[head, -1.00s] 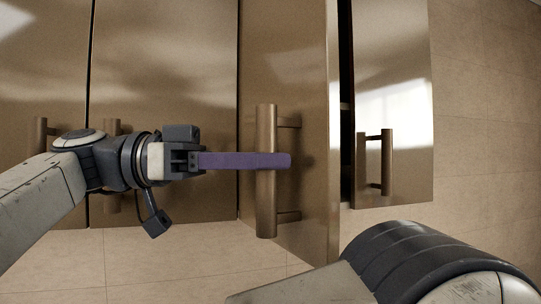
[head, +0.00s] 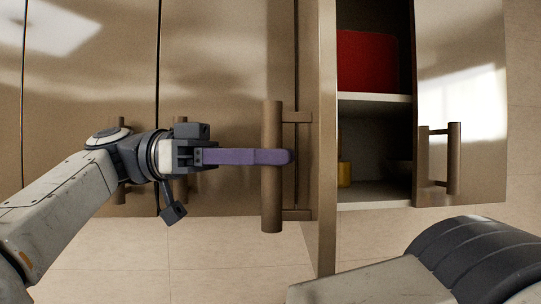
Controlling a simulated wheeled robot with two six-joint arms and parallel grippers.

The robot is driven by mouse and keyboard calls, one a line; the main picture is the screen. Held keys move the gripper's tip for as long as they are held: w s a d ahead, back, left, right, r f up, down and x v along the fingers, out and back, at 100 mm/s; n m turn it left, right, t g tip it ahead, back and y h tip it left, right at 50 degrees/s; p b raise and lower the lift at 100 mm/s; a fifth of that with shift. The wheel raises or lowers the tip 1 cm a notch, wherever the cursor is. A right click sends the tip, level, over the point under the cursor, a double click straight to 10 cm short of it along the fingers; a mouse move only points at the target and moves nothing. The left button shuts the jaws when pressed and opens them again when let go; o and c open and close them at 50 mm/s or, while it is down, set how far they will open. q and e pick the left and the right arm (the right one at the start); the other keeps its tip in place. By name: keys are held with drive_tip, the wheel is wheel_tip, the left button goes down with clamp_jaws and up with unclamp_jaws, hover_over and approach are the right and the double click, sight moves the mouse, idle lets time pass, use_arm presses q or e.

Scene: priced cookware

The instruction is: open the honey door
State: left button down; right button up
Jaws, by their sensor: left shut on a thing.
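The honey-brown metallic door (head: 326,130) stands ajar, seen nearly edge-on, with the cabinet interior showing to its right. Its vertical bar handle (head: 271,205) stands on the door's left side. My left gripper (head: 280,157) comes in from the left and is shut on this handle, its purple fingers crossing the bar at mid-height. The far finger is largely hidden. My right gripper is not in view; only part of my right arm shows at the lower right.
Inside the cabinet a shelf (head: 372,98) carries a red object (head: 366,62); a small yellow object (head: 344,174) sits below. A neighbouring door (head: 462,100) with its own handle (head: 453,160) is at right. More closed doors (head: 80,80) are at left.

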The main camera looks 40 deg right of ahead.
use_arm(q)
drive_tip(key=shift+r, duration=0.1)
drive_tip(key=c, duration=0.9)
unclamp_jaws()
drive_tip(key=p+v, duration=0.3)
drive_tip(key=v, duration=0.7)
drive_tip(key=shift+w+a, duration=0.15)
drive_tip(key=shift+w, duration=0.05)
